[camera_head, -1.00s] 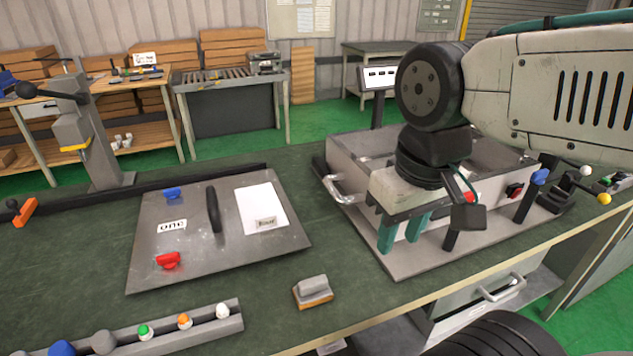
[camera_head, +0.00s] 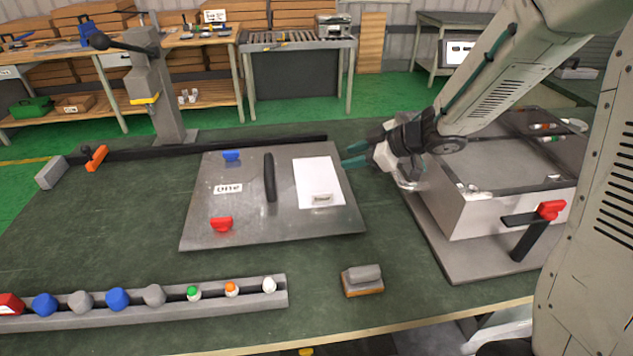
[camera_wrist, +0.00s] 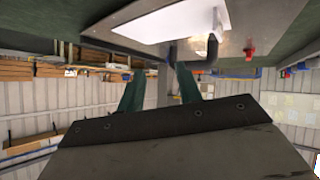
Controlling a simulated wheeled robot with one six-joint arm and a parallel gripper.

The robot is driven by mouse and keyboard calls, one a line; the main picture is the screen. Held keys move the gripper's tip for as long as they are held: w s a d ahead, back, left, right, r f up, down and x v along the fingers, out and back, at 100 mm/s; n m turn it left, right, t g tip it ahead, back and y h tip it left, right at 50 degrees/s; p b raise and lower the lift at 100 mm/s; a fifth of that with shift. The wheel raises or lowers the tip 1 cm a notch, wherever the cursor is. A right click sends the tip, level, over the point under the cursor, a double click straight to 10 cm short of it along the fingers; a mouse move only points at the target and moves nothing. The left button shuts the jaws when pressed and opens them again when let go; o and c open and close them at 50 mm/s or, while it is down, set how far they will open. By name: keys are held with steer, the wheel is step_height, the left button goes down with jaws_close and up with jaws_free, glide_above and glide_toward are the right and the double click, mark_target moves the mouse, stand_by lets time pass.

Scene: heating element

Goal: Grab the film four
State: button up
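A white sheet (camera_head: 317,178) lies on the right part of a metal plate (camera_head: 232,180); a small label (camera_head: 321,199) at its lower edge is too small to read surely. It also shows near the top of the wrist view (camera_wrist: 180,20), which looks upside down. I cannot tell for certain that this sheet is film four. My gripper (camera_head: 350,154) is open and empty, its teal fingers pointing left near the sheet's right side. The fingers stand apart in the wrist view (camera_wrist: 160,88), with no object between them.
The plate has a dark handle (camera_head: 269,177), a blue knob (camera_head: 232,155), a red knob (camera_head: 221,224) and a label reading "One" (camera_head: 228,188). A metal box (camera_head: 490,212) stands right. A sponge-like block (camera_head: 362,280) and a rail (camera_head: 150,312) with coloured knobs lie in front.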

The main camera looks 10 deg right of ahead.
mark_target(318, 194)
steer(key=s+a+f+g+y, duration=0.1)
steer(key=s+a+f+n+g+y, duration=0.1)
steer(key=s, duration=0.1)
steer(key=s+a+f+n+g+y, duration=0.1)
steer(key=g, duration=0.1)
steer(key=shift+s+a+f, duration=0.1)
steer(key=shift+s+f, duration=0.2)
steer(key=shift+f, duration=0.05)
steer(key=shift+s+a+f, duration=0.15)
steer(key=shift+a, duration=0.15)
steer(key=x, duration=0.7)
steer(key=shift+s+a, duration=0.15)
steer(key=shift+c, duration=0.3)
jaws_close()
